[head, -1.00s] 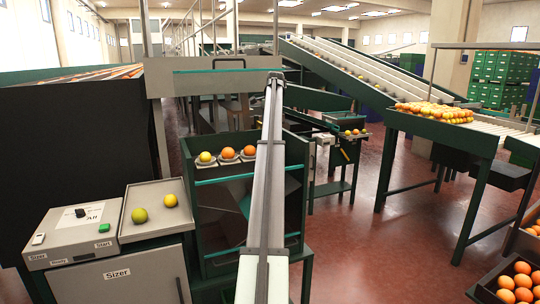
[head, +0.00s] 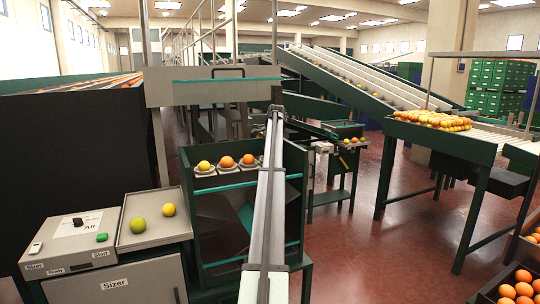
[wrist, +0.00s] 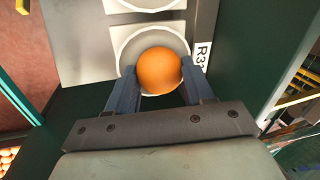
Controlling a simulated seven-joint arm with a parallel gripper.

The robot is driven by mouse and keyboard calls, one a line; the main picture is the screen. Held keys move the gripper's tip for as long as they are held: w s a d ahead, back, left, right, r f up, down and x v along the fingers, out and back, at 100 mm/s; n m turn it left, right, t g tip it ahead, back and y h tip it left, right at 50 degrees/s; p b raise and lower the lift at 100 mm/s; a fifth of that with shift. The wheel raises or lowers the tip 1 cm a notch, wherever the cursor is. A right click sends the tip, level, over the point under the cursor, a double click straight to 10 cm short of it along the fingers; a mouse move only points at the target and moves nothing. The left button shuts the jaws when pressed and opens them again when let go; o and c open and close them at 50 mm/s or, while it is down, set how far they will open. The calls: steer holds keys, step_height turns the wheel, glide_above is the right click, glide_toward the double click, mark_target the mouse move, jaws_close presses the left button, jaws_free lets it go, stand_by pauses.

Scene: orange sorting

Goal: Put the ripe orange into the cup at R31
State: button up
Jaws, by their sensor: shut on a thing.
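In the wrist view an orange fruit (wrist: 160,69) sits between the two blue-grey fingers of my gripper (wrist: 160,84), which is shut on it. Directly behind the orange is a pale round cup (wrist: 124,50); whether the orange touches it or is above it I cannot tell. A label reading "R3" with its end cut off (wrist: 201,56) is just right of this cup. In the head view my arm rises through the middle; the gripper and held orange do not show clearly there.
A second pale cup (wrist: 148,3) is at the top of the wrist view. In the head view, a yellow fruit (head: 203,165) and two orange ones (head: 227,161) (head: 248,160) sit in cups on the green stand.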

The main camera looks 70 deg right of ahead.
steer(key=shift+f, duration=0.1)
steer(key=o, duration=0.8)
steer(key=v, duration=1.2)
